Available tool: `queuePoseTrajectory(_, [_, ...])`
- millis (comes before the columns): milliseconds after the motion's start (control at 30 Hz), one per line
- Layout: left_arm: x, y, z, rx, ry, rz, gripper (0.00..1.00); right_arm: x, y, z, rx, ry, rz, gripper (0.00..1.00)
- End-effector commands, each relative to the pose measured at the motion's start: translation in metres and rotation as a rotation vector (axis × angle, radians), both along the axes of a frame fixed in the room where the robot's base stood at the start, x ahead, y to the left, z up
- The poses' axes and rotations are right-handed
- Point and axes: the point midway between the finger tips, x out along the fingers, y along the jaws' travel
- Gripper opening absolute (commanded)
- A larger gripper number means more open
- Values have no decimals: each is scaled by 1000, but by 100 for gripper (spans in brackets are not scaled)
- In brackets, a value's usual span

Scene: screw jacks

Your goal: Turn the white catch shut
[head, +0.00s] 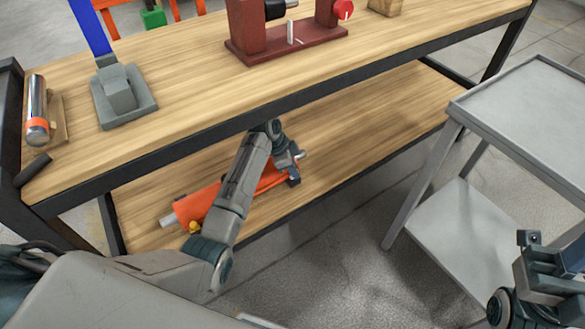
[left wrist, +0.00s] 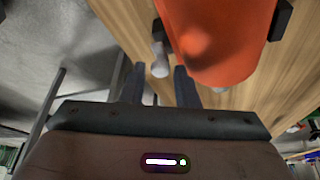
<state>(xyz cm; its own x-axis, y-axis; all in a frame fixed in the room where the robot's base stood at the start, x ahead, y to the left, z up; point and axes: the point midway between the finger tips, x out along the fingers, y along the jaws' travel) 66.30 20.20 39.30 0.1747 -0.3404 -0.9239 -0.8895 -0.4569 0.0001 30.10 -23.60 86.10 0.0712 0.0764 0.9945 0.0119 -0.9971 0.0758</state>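An orange cylinder (head: 200,205) lies on the lower wooden shelf, partly hidden behind my left arm in the head view. In the left wrist view its rounded orange end (left wrist: 222,45) is close by. A small pale catch with a rounded tip (left wrist: 159,66) sticks out beside it. My left gripper (head: 291,163) is at the right end of the cylinder. In the left wrist view its two fingers (left wrist: 159,74) are apart, with the catch tip in the gap and no clear contact. My right gripper (head: 530,243) is at the lower right, away from the bench; its finger gap is unclear.
The bench top (head: 190,85) overhangs the shelf (head: 345,125). On top are a grey jack with a blue lever (head: 120,92), a dark red stand (head: 295,42) and a metal cylinder (head: 37,105). A grey cart (head: 535,115) stands at right. Bare floor lies between.

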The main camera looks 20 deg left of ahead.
Motion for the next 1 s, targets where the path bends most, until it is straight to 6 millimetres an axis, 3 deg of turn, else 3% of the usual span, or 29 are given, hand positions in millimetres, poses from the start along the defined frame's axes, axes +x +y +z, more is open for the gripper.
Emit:
queuePoseTrajectory(167, [0, 0, 0, 0, 0, 0, 28, 0, 0, 0, 1, 0, 0, 32])
queuePoseTrajectory(300, [0, 0, 0, 0, 0, 0, 0, 0, 0, 0, 1, 1, 0, 32])
queuePoseTrajectory(667, [0, 1, 2, 1, 2, -42, 0, 0, 0, 8, -1, 2, 0, 32])
queuePoseTrajectory(1000, [3, 2, 5, 0, 4, -269, 0, 2, 1, 16, -27, 60, 4, 32])
